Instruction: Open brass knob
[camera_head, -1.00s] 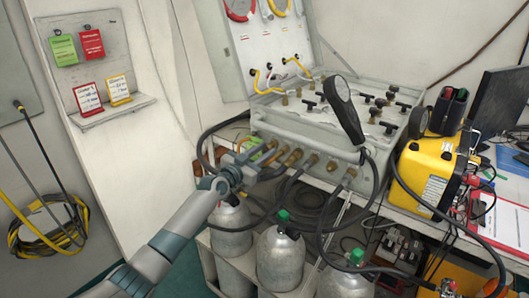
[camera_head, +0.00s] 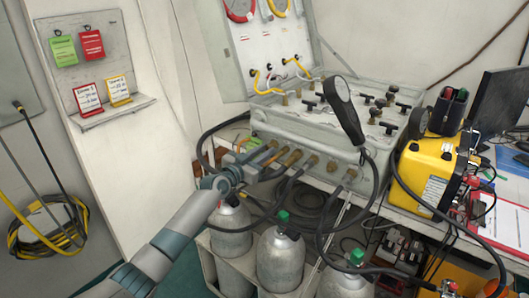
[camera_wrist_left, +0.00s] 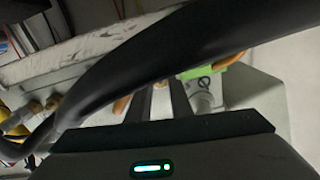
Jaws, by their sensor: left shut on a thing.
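Several brass fittings (camera_head: 294,157) stick out in a row from the front of the grey air panel (camera_head: 310,135). My left gripper (camera_head: 257,158) is at the left end of this row, shut on a brass knob there. The jaws largely cover the knob. In the left wrist view the two dark fingers (camera_wrist_left: 163,100) point away from me, and a thick black hose (camera_wrist_left: 190,45) crosses in front and hides their tips. A pale valve body with a green tag (camera_wrist_left: 205,78) is just right of the fingers. My right gripper is not in view.
Black hoses (camera_head: 370,210) hang and loop before the panel. Grey cylinders (camera_head: 280,262) stand below. A gauge on a black handle (camera_head: 342,105) leans over the panel, and a yellow case (camera_head: 425,178) stands to the right. The wall at left is clear of the arm.

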